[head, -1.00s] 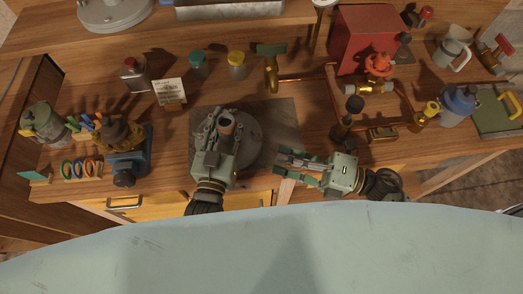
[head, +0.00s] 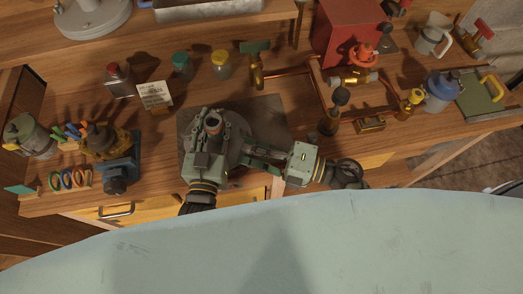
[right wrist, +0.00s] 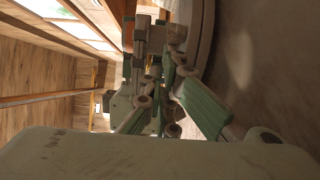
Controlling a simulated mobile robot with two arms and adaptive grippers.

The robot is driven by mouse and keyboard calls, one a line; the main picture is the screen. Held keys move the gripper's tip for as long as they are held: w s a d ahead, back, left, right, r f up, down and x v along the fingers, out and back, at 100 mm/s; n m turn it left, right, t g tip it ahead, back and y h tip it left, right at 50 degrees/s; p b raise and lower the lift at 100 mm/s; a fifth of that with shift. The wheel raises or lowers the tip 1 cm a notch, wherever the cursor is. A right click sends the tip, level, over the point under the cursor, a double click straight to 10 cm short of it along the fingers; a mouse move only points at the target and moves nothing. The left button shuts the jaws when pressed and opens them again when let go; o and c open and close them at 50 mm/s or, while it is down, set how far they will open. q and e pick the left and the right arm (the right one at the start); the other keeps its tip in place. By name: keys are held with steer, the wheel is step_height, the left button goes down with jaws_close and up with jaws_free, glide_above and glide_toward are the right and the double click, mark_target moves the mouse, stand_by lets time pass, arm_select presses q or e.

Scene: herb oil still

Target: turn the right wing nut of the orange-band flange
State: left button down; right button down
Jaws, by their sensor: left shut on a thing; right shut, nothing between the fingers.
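A round grey lid-like body (head: 236,128) sits on a dark square plate at the middle of the bench. My left gripper (head: 211,128) is above it, shut on an upright stub with a brown top (head: 213,121). My right gripper (head: 246,156) is shut and empty, its fingers at the lower right edge of the grey body. In the right wrist view its fingers (right wrist: 178,75) are beside a large curved grey surface (right wrist: 250,50); contact cannot be told. I cannot make out the orange band or the right wing nut; my grippers cover part of the body.
A blue vice (head: 121,172) and coloured rings (head: 70,180) are at the left. Copper pipework with a red-orange handwheel (head: 362,51) and a red box (head: 345,25) stand at the right.

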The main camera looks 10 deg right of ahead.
stand_by(0.4)
steer(key=shift+w+d+n+g+y, duration=0.15)
steer(key=shift+d+n+g+y, duration=0.15)
steer(key=shift+n+g, duration=0.1)
steer(key=shift+w+g, duration=0.15)
steer(key=shift+g, duration=0.15)
steer(key=shift+w+d+n+g, duration=0.15)
steer(key=shift+d+n+g, duration=0.15)
steer(key=shift+n, duration=0.1)
steer(key=shift+w+d+n+g+y, duration=0.25)
steer(key=shift+d+n+g+y, duration=0.35)
steer(key=shift+g, duration=0.55)
steer(key=shift+w+d+n+g+y, duration=0.25)
steer(key=shift+n+g, duration=0.55)
steer(key=shift+g, duration=0.35)
steer(key=shift+w+d, duration=0.35)
steer(key=shift+d, duration=0.15)
arm_select(q)
steer(key=shift+s+r, duration=0.1)
steer(key=shift+r, duration=0.05)
arm_select(e)
steer(key=shift+r, duration=0.1)
